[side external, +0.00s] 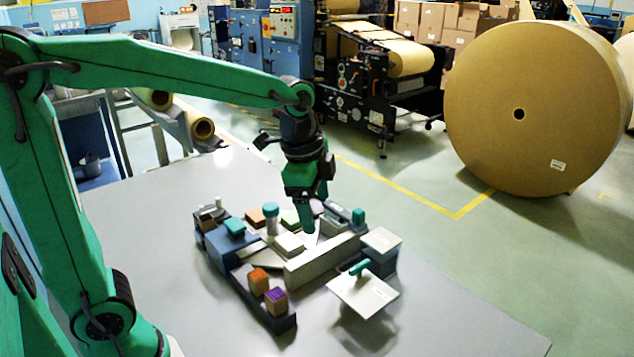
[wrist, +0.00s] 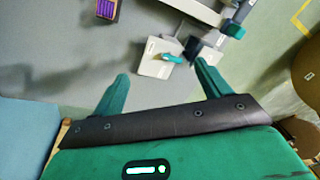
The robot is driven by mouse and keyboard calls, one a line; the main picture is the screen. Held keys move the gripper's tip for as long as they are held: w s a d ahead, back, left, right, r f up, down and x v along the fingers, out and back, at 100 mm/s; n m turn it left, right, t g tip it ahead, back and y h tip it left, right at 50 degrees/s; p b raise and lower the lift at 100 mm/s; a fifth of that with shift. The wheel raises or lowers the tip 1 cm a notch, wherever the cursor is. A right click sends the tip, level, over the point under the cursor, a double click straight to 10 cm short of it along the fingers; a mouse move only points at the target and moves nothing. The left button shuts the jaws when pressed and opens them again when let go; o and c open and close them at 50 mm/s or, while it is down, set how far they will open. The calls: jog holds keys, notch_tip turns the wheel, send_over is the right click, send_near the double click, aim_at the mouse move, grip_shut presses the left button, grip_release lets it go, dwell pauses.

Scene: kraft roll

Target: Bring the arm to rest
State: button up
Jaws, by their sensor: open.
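My gripper (side external: 310,222) hangs pointing down over the group of blocks on the grey table (side external: 190,285). In the side view its fingers look close to a long pale block (side external: 322,259), and I cannot tell whether they touch it. In the wrist view my gripper (wrist: 161,75) shows two green fingers spread apart with nothing held between them. A pale square plate with a teal handle (side external: 362,294) lies to the right of the gripper in the side view. It also shows beyond the fingertips in the wrist view (wrist: 153,66).
An orange-topped block (side external: 258,281) and a purple-topped block (side external: 276,300) sit in a dark tray (side external: 252,307). A teal-capped cylinder (side external: 271,219) stands among other blocks near the gripper. The table's left and front areas are clear. A large kraft roll (side external: 540,120) stands on the floor beyond.

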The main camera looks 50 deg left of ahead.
jog(key=s+a+n+t, duration=0.3)
jog(key=s+a+n, duration=0.1)
jog(key=s+n, duration=0.7)
jog(key=s, duration=0.3)
jog(key=shift+s+r, duration=0.25)
jog(key=shift+r, duration=0.15)
